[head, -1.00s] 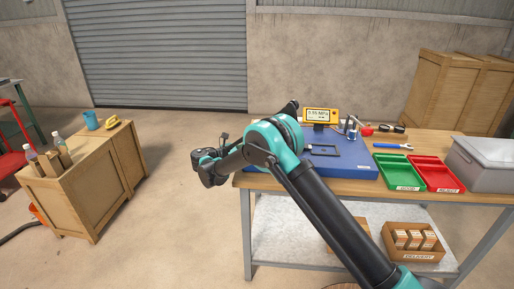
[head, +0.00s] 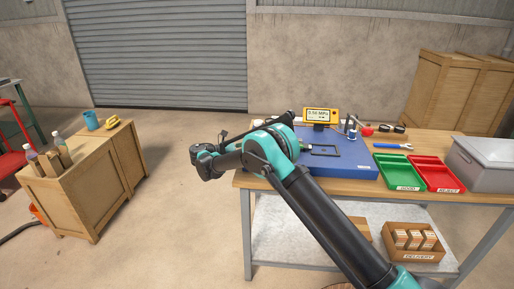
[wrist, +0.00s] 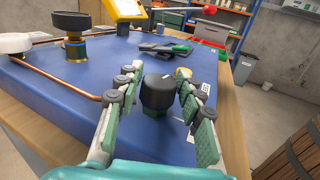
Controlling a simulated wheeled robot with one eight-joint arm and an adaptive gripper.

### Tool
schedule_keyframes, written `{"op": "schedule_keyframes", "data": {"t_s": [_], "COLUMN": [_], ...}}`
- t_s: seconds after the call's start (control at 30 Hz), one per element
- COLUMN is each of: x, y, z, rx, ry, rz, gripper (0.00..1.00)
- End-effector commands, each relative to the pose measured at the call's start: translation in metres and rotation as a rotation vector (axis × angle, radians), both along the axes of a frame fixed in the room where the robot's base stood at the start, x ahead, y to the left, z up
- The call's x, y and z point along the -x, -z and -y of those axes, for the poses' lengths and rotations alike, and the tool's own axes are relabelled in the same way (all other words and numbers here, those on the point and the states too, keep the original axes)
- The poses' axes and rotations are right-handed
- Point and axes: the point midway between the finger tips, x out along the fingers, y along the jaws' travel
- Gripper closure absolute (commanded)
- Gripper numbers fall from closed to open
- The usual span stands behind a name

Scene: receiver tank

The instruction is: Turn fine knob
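A round black knob (wrist: 157,92), which I take to be the fine knob, stands upright on the blue panel (wrist: 60,95) in the wrist view. The fingers of my gripper (wrist: 159,84) are on either side of it and appear closed on its sides, though contact is hard to make out. A yellow display (head: 320,115) stands behind the panel and seems to read 0.56 MPa. In the head view my arm hides the knob and fingertips.
A larger black knob on a brass base (wrist: 72,22), a white round part (wrist: 15,42) and copper pipe lie to the left. A green tray (head: 398,172), a red tray (head: 440,173) and a grey bin (head: 482,165) stand on the bench right of the panel.

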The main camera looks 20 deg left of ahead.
Motion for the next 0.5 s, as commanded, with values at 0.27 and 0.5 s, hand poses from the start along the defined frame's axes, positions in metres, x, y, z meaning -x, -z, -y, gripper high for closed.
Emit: {"op": "schedule_keyframes", "data": {"t_s": [0.27,0.5], "x": [-0.001,-0.001], "y": [0.000,-0.011], "z": [0.000,0.000], "rx": [0.001,0.001], "ry": [0.000,0.000], "rz": [0.001,0.001], "gripper": [0.46,0.46]}}
